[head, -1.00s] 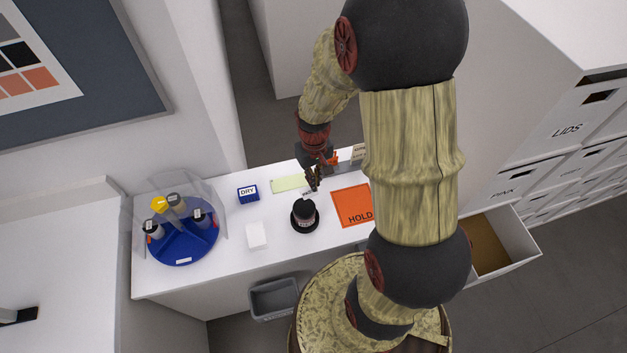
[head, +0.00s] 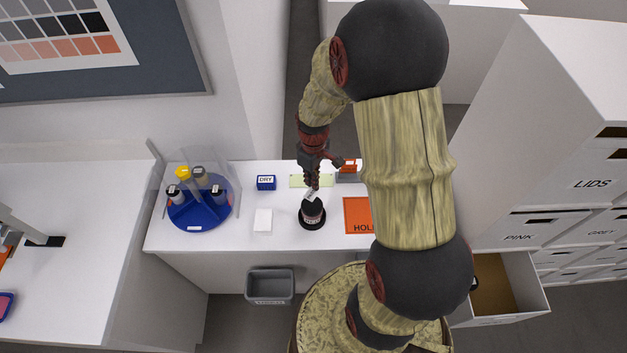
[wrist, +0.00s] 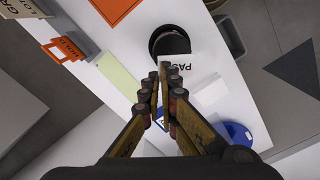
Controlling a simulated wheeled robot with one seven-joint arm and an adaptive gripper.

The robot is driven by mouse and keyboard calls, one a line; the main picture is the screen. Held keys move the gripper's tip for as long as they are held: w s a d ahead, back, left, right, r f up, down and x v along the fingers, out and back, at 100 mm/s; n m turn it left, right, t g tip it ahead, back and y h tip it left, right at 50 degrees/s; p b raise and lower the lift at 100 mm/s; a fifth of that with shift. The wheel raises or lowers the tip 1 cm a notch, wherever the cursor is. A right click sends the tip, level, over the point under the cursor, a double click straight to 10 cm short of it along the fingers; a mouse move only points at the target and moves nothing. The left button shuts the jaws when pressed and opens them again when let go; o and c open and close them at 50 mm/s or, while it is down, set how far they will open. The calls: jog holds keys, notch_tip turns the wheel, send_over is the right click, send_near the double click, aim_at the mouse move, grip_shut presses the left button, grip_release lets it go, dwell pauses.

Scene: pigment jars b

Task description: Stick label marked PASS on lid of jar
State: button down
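My gripper (head: 312,184) points down over the jar (head: 312,215), which stands upright on a black round base on the white counter. The jar has a dark lid (wrist: 170,42) and a pale label band on its side. My fingers (wrist: 163,75) are nearly together on the edge of a small white label (wrist: 180,64) printed PASS, partly hidden by a fingertip. The label overlaps the lid's near edge in the wrist view; I cannot tell whether it touches the lid. In the head view it shows as a small white patch (head: 311,194) at the fingertips.
An orange HOLD mat (head: 357,213) lies right of the jar, a white block (head: 263,220) left. Behind are a blue DRY box (head: 266,182) and a pale green strip (head: 298,181). A blue carousel (head: 203,212) with bottles stands left. A drawer (head: 510,283) is open at right.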

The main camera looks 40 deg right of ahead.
aim_at(313, 190)
jog(key=shift+f, duration=0.1)
jog(key=shift+f+b, duration=1.9)
jog(key=shift+f, duration=0.95)
jog(key=shift+f+b, duration=0.45)
jog(key=shift+f, duration=0.2)
jog(key=c, duration=2.5)
grip_release()
jog(key=shift+c, duration=0.2)
jog(key=o, duration=0.6)
jog(key=shift+r, duration=0.2)
jog(key=shift+r+p, duration=2.2)
jog(key=shift+r, duration=0.7)
